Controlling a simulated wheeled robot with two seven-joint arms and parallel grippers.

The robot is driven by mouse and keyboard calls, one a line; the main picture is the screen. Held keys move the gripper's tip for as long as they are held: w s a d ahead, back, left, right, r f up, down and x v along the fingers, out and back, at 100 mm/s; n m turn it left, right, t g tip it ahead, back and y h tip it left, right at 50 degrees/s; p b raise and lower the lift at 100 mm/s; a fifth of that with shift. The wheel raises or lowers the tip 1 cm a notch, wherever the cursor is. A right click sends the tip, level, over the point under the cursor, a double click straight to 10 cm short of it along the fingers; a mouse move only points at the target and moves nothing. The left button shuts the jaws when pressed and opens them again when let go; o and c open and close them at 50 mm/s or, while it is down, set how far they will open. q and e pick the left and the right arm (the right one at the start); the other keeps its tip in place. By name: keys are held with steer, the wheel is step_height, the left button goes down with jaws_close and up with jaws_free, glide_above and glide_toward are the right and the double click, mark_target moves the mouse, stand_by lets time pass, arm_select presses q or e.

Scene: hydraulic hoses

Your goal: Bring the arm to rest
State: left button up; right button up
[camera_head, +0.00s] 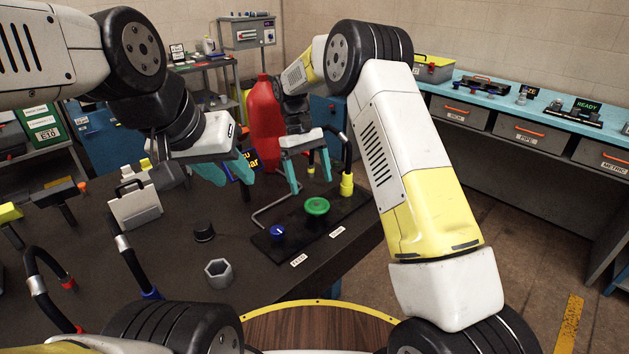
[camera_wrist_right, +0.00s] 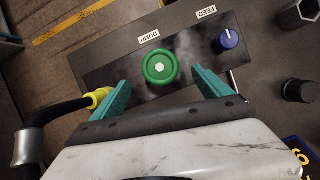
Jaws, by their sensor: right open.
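My right gripper (camera_head: 312,184) is open and empty above a dark panel (camera_head: 345,216). In the right wrist view, its teal fingers (camera_wrist_right: 160,82) stand apart on either side of the green knob (camera_wrist_right: 161,67), with no contact visible. The green knob also shows in the head view (camera_head: 317,206), below the fingers. A black hose with a yellow fitting (camera_head: 346,186) stands at the panel's far right end, beside the right gripper.
A blue knob (camera_head: 278,233) is on the panel near the FEED label. A grey hex nut (camera_head: 219,273) and a black cap (camera_head: 204,232) lie on the dark table (camera_head: 180,255). Black hoses (camera_head: 45,285) rise at left. A red bottle (camera_head: 264,120) stands behind the grippers.

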steer(key=shift+v, duration=1.15)
steer(key=s+d+r+m+t+y, duration=0.2)
steer(key=s+d+r, duration=0.35)
steer(key=r, duration=0.25)
steer(key=s+d+r+m+t+y, duration=0.1)
steer(key=s+d+r+t, duration=0.1)
steer(key=s+d+r, duration=0.5)
steer(key=s+d+r+m+t+y, duration=0.1)
steer(key=s+d+t, duration=0.1)
steer(key=s, duration=0.5)
steer(key=s+d+r+m+t, duration=0.1)
steer(key=s+d+m+t, duration=0.1)
steer(key=s, duration=0.6)
steer(key=shift+s+d+t+y, duration=0.2)
steer(key=shift+t+y, duration=0.2)
steer(key=shift+t, duration=0.5)
